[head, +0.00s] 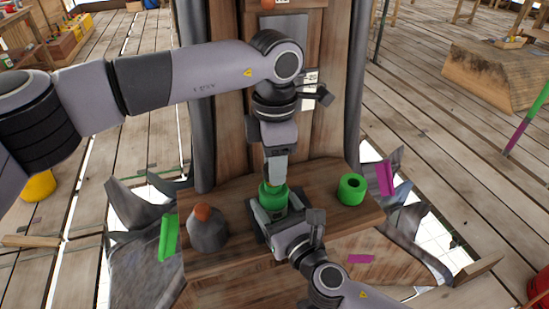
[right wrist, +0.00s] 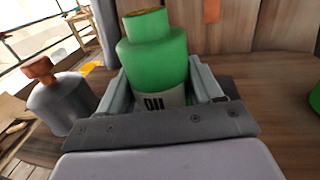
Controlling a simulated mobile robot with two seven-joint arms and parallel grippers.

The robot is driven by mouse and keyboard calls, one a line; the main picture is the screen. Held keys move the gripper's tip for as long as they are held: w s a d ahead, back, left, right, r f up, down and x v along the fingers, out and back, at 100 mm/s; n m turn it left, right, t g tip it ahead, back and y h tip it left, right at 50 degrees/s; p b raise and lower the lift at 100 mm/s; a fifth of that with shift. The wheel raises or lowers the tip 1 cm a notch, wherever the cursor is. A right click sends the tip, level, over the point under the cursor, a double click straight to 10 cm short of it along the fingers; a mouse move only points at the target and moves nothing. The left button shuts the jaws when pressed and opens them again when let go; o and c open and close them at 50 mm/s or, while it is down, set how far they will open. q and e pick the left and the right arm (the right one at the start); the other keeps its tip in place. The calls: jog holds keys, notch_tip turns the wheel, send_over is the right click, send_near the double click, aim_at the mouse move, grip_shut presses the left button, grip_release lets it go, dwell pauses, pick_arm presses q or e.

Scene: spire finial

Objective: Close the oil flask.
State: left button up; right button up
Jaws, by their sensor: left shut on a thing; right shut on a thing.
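The green oil flask (head: 273,196) stands upright near the middle of the wooden shelf. In the right wrist view the flask (right wrist: 155,58) shows a narrower neck with a tan top and a pale label with dark lettering. My right gripper (head: 275,210) is shut around the flask's body, with a finger on each side in the right wrist view (right wrist: 160,88). My left gripper (head: 275,180) points down directly over the flask's neck. It is shut on a small brownish thing, apparently the stopper, mostly hidden between its fingers. I cannot tell whether the stopper sits in the neck.
A grey flask with an orange-brown top (head: 207,232) stands left of the oil flask. A green cylinder with a dark hole (head: 351,188) stands at the right on the wooden shelf (head: 325,190). A wooden post rises behind. Green and magenta strips lie around the edges.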

aim_at(274, 200)
pick_arm(q)
jog(key=shift+f, duration=0.15)
jog(key=shift+f, duration=0.75)
jog(key=shift+f, duration=0.6)
